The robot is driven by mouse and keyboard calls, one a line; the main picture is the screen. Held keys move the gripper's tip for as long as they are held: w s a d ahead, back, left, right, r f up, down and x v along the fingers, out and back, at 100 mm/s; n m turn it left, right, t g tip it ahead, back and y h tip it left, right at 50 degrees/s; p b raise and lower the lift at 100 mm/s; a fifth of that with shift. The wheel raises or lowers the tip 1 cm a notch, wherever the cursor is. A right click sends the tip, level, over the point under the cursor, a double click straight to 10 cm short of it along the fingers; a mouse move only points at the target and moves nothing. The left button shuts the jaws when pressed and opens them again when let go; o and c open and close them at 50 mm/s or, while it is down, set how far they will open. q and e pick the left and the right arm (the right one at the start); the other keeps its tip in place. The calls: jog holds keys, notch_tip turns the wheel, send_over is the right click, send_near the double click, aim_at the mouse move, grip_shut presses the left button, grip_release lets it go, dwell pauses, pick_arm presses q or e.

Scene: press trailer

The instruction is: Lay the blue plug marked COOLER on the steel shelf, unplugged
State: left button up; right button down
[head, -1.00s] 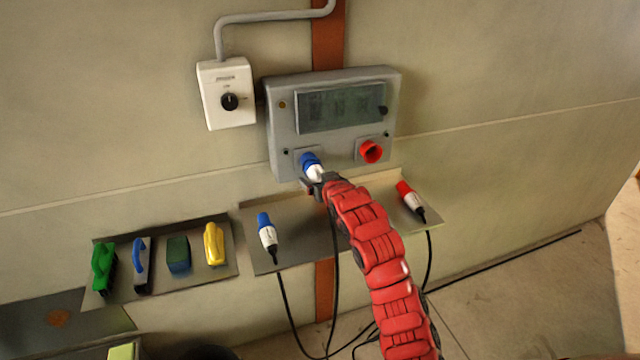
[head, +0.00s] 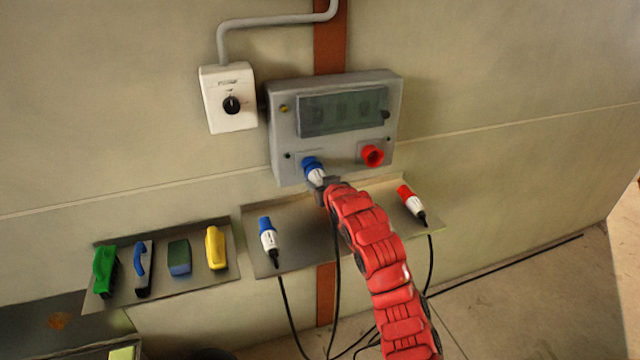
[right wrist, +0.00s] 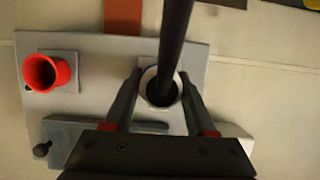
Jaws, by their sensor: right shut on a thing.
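A blue-and-white plug (head: 313,168) sits at the blue socket on the left underside of the grey wall box (head: 284,120). My right gripper (head: 322,183) is shut on its white body; the right wrist view shows the fingers (right wrist: 160,84) on both sides of the plug's white rim (right wrist: 147,90), with the black cable running from it. I cannot tell how deep the plug sits. A second blue-and-white plug (head: 268,237) lies on the left of the steel shelf (head: 305,235). Neither plug's marking is legible. My left gripper is out of view.
A red-and-white plug (head: 411,203) lies at the shelf's right end. The box has an empty red socket (head: 372,155). A white switch box (head: 229,98) hangs left. A tray (head: 130,290) holds several brushes and blocks. Cables hang below; mid-shelf is partly clear.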

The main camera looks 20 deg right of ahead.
jog(key=s+p, duration=0.2)
jog(key=s, duration=0.5)
jog(key=shift+s+d, duration=0.15)
jog(key=shift+s, duration=0.15)
dwell(0.9)
